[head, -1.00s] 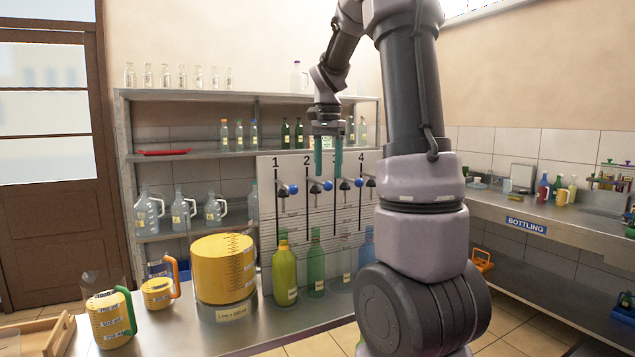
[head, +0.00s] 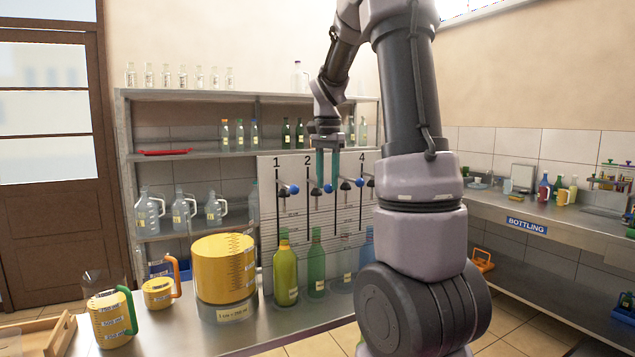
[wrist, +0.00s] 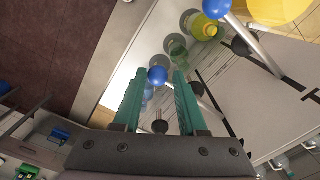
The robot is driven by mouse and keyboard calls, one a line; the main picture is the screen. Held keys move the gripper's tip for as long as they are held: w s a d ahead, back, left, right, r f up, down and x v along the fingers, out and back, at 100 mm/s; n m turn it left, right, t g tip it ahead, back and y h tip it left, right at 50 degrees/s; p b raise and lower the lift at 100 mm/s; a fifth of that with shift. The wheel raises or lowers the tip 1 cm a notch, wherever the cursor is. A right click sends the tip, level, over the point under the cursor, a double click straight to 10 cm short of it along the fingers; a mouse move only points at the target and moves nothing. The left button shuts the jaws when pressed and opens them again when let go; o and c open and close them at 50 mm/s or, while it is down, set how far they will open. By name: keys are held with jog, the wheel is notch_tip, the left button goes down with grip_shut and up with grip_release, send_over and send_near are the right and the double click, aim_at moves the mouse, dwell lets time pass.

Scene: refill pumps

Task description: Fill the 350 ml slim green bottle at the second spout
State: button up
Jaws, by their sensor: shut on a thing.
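My gripper (head: 327,186) points down in front of the numbered panel. Its teal fingers are shut on the blue lever knob (head: 328,188) of the second spout. In the wrist view, the blue knob (wrist: 157,76) sits between the fingertips (wrist: 158,80). A slim green bottle (head: 316,268) stands upright below the second spout (head: 315,190), apart from my gripper. It also shows, partly, past the fingers in the wrist view (wrist: 178,50). Its label is too small to read, and I cannot tell its fill level.
A yellow-green bottle (head: 285,275) stands below spout 1; a clear bottle (head: 346,262) and a blue bottle (head: 366,262) stand to the right. A large yellow container (head: 224,270) and yellow jugs (head: 112,318) stand left on the counter. The shelf (head: 190,155) holds more bottles.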

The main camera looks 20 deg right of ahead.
jog(key=shift+d, duration=0.25)
jog(key=shift+d+f, duration=0.15)
jog(key=shift+f, duration=4.75)
jog(key=shift+r, duration=0.1)
dwell(1.5)
notch_tip(320, 180, up, 10)
jog(key=shift+f, duration=0.1)
jog(key=o, duration=0.7)
jog(key=shift+r, duration=0.25)
jog(key=shift+c, duration=0.2)
jog(key=o, duration=0.5)
jog(key=shift+f, duration=0.1)
jog(key=shift+c, duration=0.2)
